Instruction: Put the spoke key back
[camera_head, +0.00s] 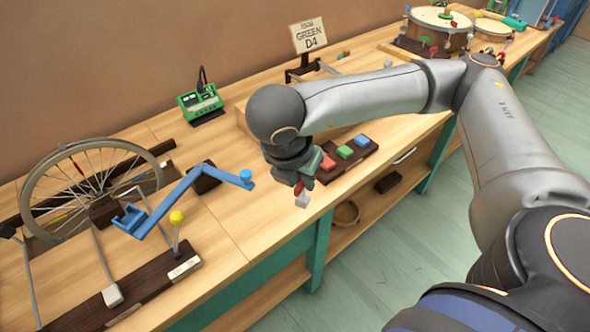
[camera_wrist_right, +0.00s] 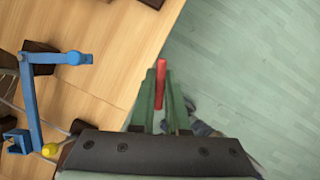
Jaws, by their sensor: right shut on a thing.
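My right gripper (camera_head: 302,172) points down near the front edge of the workbench. Its green fingers, also in the right wrist view (camera_wrist_right: 160,98), are shut on a slim red piece (camera_wrist_right: 161,76), which I take to be the spoke key. In the head view a bit of red (camera_head: 298,188) shows at the fingers, with a small pale block (camera_head: 302,199) just below. The fingers hide much of the held piece. A dark wooden rack (camera_head: 150,283) with a white label lies at the bench's front left. My left gripper is not in view.
A spoked wheel (camera_head: 62,192) and a blue crank (camera_head: 165,207) stand left, near a yellow-topped stick (camera_head: 176,218). Coloured blocks (camera_head: 345,152) on a dark board lie right of my gripper. A green device (camera_head: 201,102) stands behind. Floor (camera_head: 385,255) is open in front.

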